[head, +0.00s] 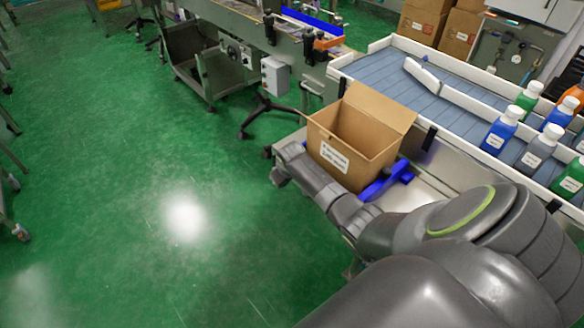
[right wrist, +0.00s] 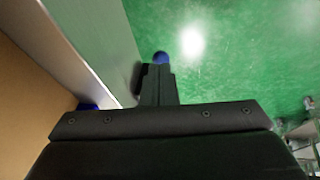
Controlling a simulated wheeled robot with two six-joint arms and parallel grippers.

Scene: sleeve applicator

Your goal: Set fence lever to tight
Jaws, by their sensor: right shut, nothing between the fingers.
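A blue lever part (head: 388,183) shows beside the cardboard box at the front edge of the metal bench; my right arm hides some of it. In the right wrist view, a round blue knob (right wrist: 161,57) sits just beyond the tips of my right gripper (right wrist: 159,72). The gripper's dark fingers are shut with nothing between them. I cannot tell whether the tips touch the knob. My right arm reaches left along the bench front in the head view, and its fingertips are not clear there. My left gripper is out of view.
An open cardboard box (head: 350,150) stands on the bench close to my right arm. Behind it is a blue-grey conveyor (head: 440,88) with white rails and several bottles (head: 501,130) at its right. The green floor (head: 150,190) left of the bench is clear.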

